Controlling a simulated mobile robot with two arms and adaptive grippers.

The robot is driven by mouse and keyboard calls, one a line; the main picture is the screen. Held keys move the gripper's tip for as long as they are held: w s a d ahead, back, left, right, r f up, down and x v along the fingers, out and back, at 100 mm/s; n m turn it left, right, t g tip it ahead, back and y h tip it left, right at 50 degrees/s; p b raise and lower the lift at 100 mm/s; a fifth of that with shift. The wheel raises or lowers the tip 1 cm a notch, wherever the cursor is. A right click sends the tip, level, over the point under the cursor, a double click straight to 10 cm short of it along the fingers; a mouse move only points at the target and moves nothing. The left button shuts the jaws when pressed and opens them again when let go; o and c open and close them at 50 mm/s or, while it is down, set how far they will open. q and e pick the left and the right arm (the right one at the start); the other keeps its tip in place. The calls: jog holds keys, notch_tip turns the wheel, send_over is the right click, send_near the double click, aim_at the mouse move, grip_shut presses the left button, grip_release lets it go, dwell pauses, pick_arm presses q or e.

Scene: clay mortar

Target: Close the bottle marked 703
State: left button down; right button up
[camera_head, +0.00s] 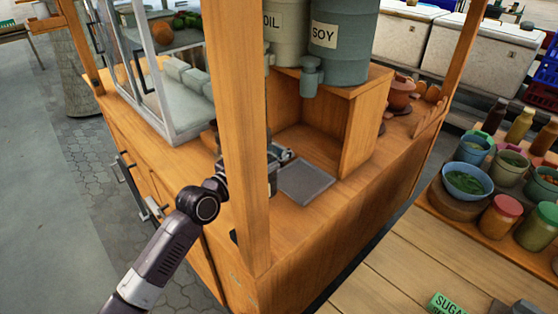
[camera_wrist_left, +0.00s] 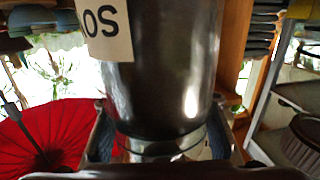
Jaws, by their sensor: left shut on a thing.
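My left gripper (camera_head: 276,155) reaches behind the wooden post of the cart, which hides much of it. In the left wrist view, its fingers (camera_wrist_left: 163,143) are shut on the narrow end of a dark, shiny container (camera_wrist_left: 165,75). The container has a pale label with letters like "OS", cut off by the frame. I see no "703" on anything. On the cart's wooden box stand a canister marked SOY (camera_head: 340,45), with a small tap, and one marked OIL (camera_head: 285,32). My right gripper is not in view.
The wooden post (camera_head: 242,120) stands close in front of my left arm. A grey plate (camera_head: 305,182) lies on the counter beside the gripper. A glass case (camera_head: 150,70) is at left. Bowls and jars (camera_head: 468,180) stand at right. A red umbrella (camera_wrist_left: 45,135) shows in the wrist view.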

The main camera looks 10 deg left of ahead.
pick_arm(q)
jog(key=shift+r, duration=0.1)
jog(key=shift+f+b, duration=0.4)
jog(key=shift+f, duration=1.75)
jog(key=shift+f, duration=0.15)
jog(key=c, duration=1.1)
grip_release()
jog(key=v, duration=1.2)
jog(key=shift+p, duration=0.4)
